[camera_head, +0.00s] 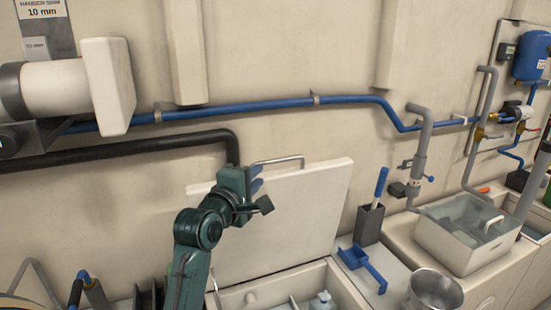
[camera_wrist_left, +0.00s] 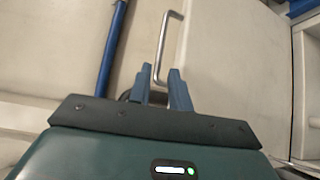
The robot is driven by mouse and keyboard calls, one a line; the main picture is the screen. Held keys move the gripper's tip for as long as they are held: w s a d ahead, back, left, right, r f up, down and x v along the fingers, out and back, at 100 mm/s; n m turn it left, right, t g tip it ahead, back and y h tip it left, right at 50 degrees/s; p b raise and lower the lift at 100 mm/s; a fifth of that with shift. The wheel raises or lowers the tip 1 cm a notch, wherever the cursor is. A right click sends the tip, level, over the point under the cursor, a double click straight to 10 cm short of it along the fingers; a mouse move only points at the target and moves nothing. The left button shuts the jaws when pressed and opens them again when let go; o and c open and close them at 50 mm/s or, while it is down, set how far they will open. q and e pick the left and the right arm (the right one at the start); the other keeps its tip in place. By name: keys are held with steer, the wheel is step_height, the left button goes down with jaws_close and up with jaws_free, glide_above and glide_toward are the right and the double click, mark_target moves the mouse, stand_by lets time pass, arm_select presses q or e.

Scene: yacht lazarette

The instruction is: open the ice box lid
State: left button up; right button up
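The white ice box lid (camera_head: 305,215) stands raised, leaning back near the wall. Its metal bar handle (camera_head: 278,160) is at the lid's top edge; it also shows in the left wrist view (camera_wrist_left: 162,45). The ice box (camera_head: 345,287) below is uncovered, with pale things inside. My left gripper (camera_head: 257,179) is at the lid's upper left, by the handle's near end. In the left wrist view its blue fingers (camera_wrist_left: 160,80) are apart, with the handle's end between or just beyond them; I cannot tell whether they touch it. My right gripper is not in view.
A metal bowl (camera_head: 435,291) and a clear-lidded bin (camera_head: 468,233) are further right. A blue pipe (camera_head: 260,105) and black hose (camera_head: 130,150) run along the wall.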

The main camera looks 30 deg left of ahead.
mark_target(274, 161)
arm_select(q)
steer(key=w, duration=0.3)
steer(key=w+p, duration=0.1)
steer(key=w, duration=0.6)
steer(key=shift+w+a+f, duration=0.25)
steer(key=shift+w+a, duration=0.05)
steer(key=shift+c, duration=0.2)
jaws_close()
